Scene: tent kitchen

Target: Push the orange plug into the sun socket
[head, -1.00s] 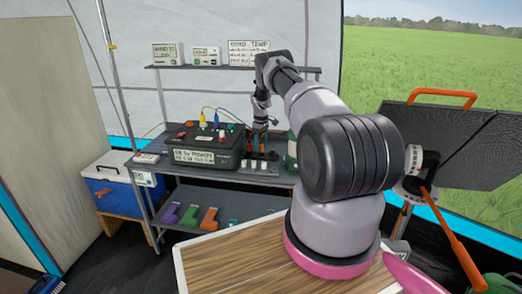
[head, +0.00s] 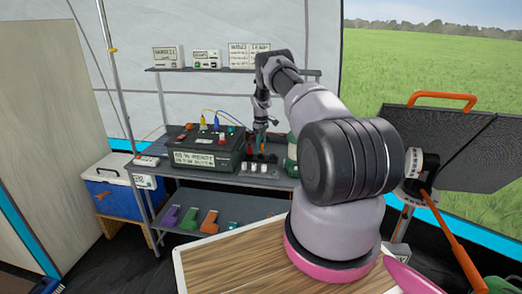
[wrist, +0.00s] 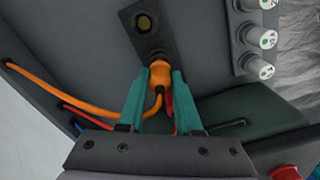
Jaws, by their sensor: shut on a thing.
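My gripper (wrist: 154,80) has teal fingers. In the wrist view they are closed on both sides of the orange plug (wrist: 160,73). The orange cable (wrist: 75,102) curves from the plug off to the left. The plug's front end is at the lower part of a dark plate (wrist: 158,44), which carries a round brass-coloured disc (wrist: 144,22). I cannot tell whether the plug touches the plate or enters a socket, and no sun mark is readable. In the head view my gripper (head: 260,145) is low over the shelf, right of the black box.
The black box (head: 207,160) with cables on top stands left of my gripper. Several white knobs (wrist: 262,39) sit right of the plate. A green cylinder (head: 292,155) stands close on the right. Coloured brackets (head: 190,218) lie on the lower shelf.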

